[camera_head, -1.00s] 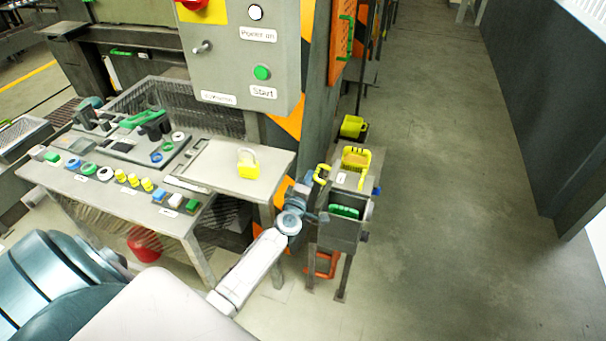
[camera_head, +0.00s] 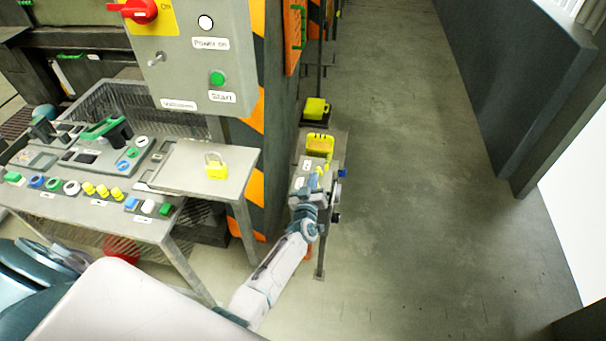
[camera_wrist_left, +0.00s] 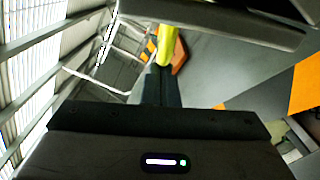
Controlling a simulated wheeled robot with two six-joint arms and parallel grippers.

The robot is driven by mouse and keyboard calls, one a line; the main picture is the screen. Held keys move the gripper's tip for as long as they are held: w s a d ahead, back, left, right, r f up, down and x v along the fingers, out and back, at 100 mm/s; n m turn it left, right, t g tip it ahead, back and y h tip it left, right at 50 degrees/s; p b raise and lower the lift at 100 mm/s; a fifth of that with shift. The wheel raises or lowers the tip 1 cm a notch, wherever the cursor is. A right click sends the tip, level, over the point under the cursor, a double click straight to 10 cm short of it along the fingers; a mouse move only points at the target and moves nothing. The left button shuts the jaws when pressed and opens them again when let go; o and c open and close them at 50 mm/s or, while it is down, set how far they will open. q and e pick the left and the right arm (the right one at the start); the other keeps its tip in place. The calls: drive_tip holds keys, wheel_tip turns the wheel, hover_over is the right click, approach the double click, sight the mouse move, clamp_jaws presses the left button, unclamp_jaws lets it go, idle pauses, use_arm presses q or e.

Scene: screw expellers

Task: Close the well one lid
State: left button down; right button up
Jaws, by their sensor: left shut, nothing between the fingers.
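The grey box-shaped well stand (camera_head: 305,167) is right of the bench in the head view, mostly covered by my left arm. My left gripper (camera_head: 317,181) is at its near part, fingers shut with nothing between them. In the left wrist view the shut fingers (camera_wrist_left: 156,70) point at a yellow handle (camera_wrist_left: 167,45), close to its lower end; I cannot tell whether they touch. A dark flat panel (camera_wrist_left: 225,20) lies beyond the fingers. The lid's angle and the well's opening are hidden. My right gripper is not in view.
A yellow basket-like part (camera_head: 320,146) sits on the stand's far part, with another yellow item (camera_head: 316,108) farther back. The bench (camera_head: 185,170) with a yellow padlock (camera_head: 215,166) and several coloured buttons is at left. Open floor (camera_head: 410,200) lies to the right.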

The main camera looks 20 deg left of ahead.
use_arm(q)
drive_tip(key=shift+w+d+f+m+b, duration=0.25)
drive_tip(key=shift+d+f+m+b, duration=0.05)
drive_tip(key=shift+d+f+m, duration=0.75)
drive_tip(key=shift+w+d+f+b, duration=0.1)
drive_tip(key=shift+d+f+b, duration=0.25)
drive_tip(key=shift+f, duration=0.3)
